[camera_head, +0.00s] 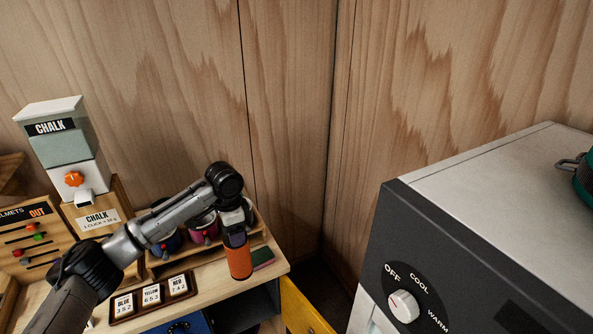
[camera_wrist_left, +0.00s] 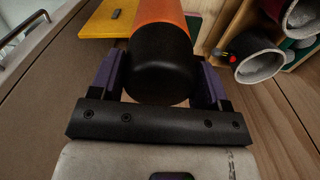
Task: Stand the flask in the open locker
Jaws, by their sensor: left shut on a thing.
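The flask (camera_head: 239,263) is an orange cylinder with a black end (camera_wrist_left: 160,68). My left gripper (camera_head: 236,239) is shut on it, with purple fingers on both sides of the black end in the left wrist view. In the head view the flask hangs roughly upright in front of the wooden counter's right end. A yellow locker door (camera_head: 303,308) stands swung out below the counter's right end and also shows in the left wrist view (camera_wrist_left: 105,20). A blue locker front (camera_head: 180,326) is partly cut off at the bottom edge. The locker's inside is mostly hidden. My right gripper is out of view.
The counter (camera_head: 210,287) holds a tray of number tiles (camera_head: 152,296) and a rack of chalk bags (camera_head: 203,228). A chalk dispenser (camera_head: 65,147) stands at the left. A grey cabinet with a dial (camera_head: 404,306) stands at the right.

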